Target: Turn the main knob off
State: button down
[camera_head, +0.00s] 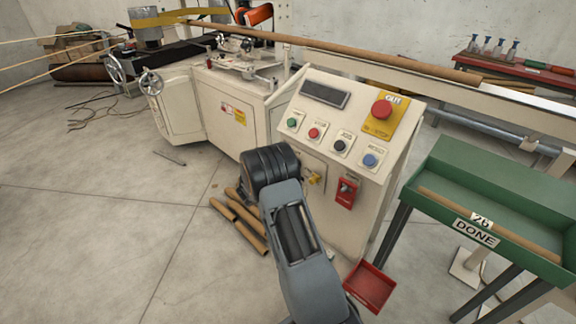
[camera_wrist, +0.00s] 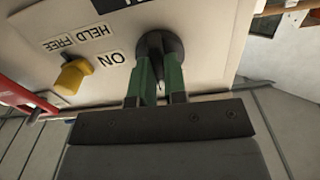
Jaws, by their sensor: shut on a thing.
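The main knob (camera_wrist: 152,43) is a dark round knob on the cream machine panel (camera_wrist: 50,20), seen at the top middle of the wrist view. An "ON" label (camera_wrist: 112,59) is beside it. My gripper (camera_wrist: 159,66) has its two green fingers on either side of the knob, shut on its grip. In the head view, my arm hides the knob and my gripper. Which way the knob points cannot be clearly told.
A yellow knob (camera_wrist: 73,75) by the "HELD FREE" label (camera_wrist: 80,36) is close by; it also shows in the head view (camera_head: 313,178). A red lockout box (camera_head: 346,192) sits to its right. A red tray (camera_head: 370,287) and green table (camera_head: 500,190) stand right. Tubes (camera_head: 238,218) lie left.

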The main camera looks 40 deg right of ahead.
jog(key=shift+f+n, duration=0.1)
jog(key=shift+n, duration=0.2)
dwell(0.4)
jog(key=c, duration=1.2)
grip_release()
jog(key=shift+o, duration=0.2)
jog(key=shift+a, duration=0.1)
jog(key=s+a, duration=0.2)
jog(key=a, duration=1.1)
jog(key=shift+s+a, duration=0.2)
jog(key=shift+s, duration=0.05)
